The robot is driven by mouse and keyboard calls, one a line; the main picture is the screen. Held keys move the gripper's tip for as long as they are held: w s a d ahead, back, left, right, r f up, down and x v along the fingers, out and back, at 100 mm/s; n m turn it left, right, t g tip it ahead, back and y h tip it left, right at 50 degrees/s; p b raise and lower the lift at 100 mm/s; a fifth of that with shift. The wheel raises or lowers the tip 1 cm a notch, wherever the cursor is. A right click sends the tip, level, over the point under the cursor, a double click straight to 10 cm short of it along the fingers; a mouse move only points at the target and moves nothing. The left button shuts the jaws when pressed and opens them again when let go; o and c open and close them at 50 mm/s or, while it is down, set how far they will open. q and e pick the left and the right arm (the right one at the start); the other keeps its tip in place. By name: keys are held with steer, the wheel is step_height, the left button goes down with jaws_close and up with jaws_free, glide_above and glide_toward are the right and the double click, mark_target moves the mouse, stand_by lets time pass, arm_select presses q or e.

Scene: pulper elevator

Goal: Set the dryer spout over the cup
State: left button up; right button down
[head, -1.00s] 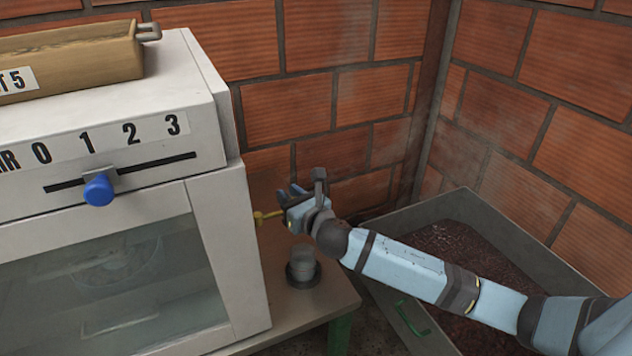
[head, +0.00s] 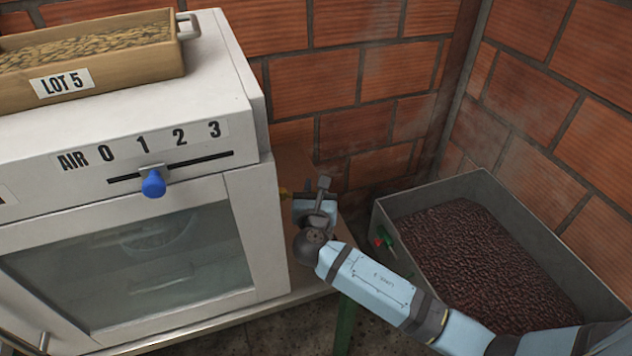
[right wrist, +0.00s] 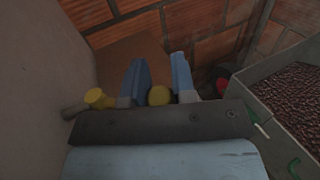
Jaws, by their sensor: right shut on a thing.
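The white dryer (head: 240,190) stands at the left on a table. Its brass spout (head: 284,193) comes out of the right side wall, mostly covered by my gripper in the head view. My right gripper (head: 316,198) is at the spout. In the right wrist view my right gripper (right wrist: 159,85) is shut with a round yellow end between its two blue fingers. Another yellow piece of the spout (right wrist: 97,98) shows left of them, by the dryer wall. The cup is not visible; my gripper and arm cover that part of the table. My left gripper is out of view.
A wooden LOT 5 tray (head: 120,72) of beans sits on the dryer. A blue slider knob (head: 152,183) is on the dryer's front. A grey bin (head: 480,185) of dark red cherries stands right of my arm. Brick walls (head: 330,80) close the back.

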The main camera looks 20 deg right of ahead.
stand_by(0.4)
steer(key=c, duration=1)
jaws_free()
steer(key=shift+o, duration=0.2)
steer(key=shift+s, duration=0.1)
steer(key=shift+s+a, duration=0.25)
steer(key=shift+s, duration=0.1)
arm_select(q)
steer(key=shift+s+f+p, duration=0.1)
steer(key=shift+p, duration=0.4)
arm_select(e)
steer(key=v, duration=0.6)
steer(key=shift+s, duration=0.25)
steer(key=shift+a, duration=0.1)
